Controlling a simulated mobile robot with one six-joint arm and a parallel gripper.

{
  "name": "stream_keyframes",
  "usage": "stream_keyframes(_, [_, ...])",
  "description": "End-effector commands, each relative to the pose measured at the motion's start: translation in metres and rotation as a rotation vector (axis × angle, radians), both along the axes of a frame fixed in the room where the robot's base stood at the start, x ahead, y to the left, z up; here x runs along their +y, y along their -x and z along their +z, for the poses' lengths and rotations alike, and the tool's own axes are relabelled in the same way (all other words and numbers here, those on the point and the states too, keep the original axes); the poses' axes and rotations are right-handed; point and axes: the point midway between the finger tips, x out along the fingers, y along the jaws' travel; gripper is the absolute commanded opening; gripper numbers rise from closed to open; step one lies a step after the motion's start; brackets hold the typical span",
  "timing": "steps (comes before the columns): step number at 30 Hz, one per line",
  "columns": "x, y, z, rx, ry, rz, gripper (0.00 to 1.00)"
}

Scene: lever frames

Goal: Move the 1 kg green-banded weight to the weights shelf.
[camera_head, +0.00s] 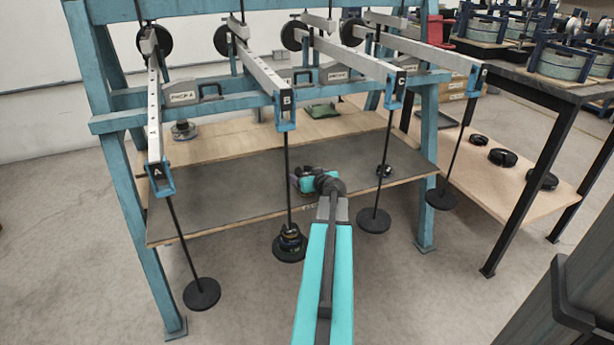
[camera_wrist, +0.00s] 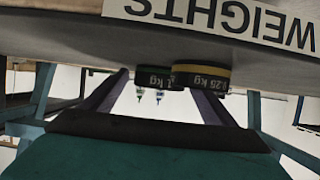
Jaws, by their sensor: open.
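The wrist view is upside down. It shows a dark weight marked "1 kg" (camera_wrist: 152,77) at the shelf's edge, its band colour hard to make out. A yellow-banded weight marked "1.25 kg" (camera_wrist: 202,77) stands close beside it and partly overlaps it. My gripper (camera_wrist: 155,88) is open, with its fingers spread on either side of these weights; I cannot tell whether they touch. The weights shelf (camera_wrist: 60,35) carries a "WEIGHTS" label. In the head view my gripper (camera_head: 306,178) is over the grey weights shelf (camera_head: 220,185), and my arm hides part of it.
Levers A, B and C and another lever hang rods with discs in front of the shelf. Rod B (camera_head: 287,170) is just left of my arm and bears stacked weights (camera_head: 290,240). Black discs (camera_head: 502,157) lie on the right-hand lower board.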

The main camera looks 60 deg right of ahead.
Motion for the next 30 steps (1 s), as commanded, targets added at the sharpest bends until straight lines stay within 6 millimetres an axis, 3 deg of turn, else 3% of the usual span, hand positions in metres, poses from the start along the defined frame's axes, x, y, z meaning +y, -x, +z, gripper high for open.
stream_keyframes(11, [0.007,0.010,0.007,0.000,0.000,-0.001,0.79])
stream_keyframes(30, [0.046,0.061,0.033,0.000,0.000,-0.001,0.79])
